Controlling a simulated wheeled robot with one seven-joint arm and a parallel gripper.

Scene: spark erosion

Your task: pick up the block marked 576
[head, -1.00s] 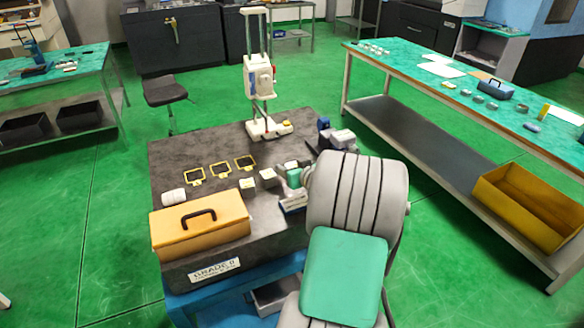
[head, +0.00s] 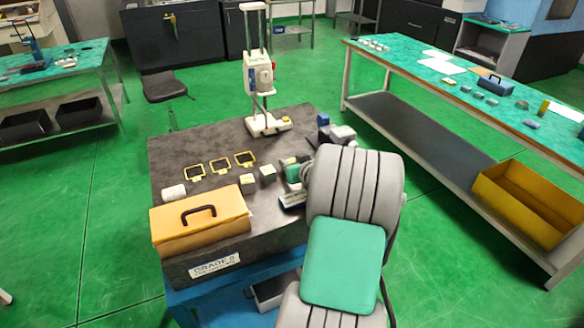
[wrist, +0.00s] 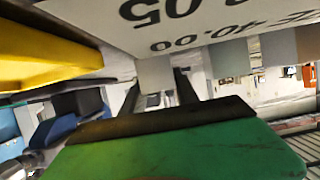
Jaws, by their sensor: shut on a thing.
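In the wrist view, the two dark fingers of my gripper (wrist: 158,92) are closed on a pale grey-white block (wrist: 155,73). No number can be read on the held block. In the head view, my gripper is mostly hidden by my arm at the right side of the dark table. Two small pale blocks, one on the left (head: 247,181) and one on the right (head: 267,170), sit on the table to the left of my gripper. Their markings are too small to read.
The dark surface plate (head: 215,139) also holds an orange toolbox (head: 200,222), a white roll (head: 174,192), yellow-framed pieces (head: 220,166) and a tall white stand (head: 258,75). In the wrist view, a large white lettered surface (wrist: 190,22) fills the top.

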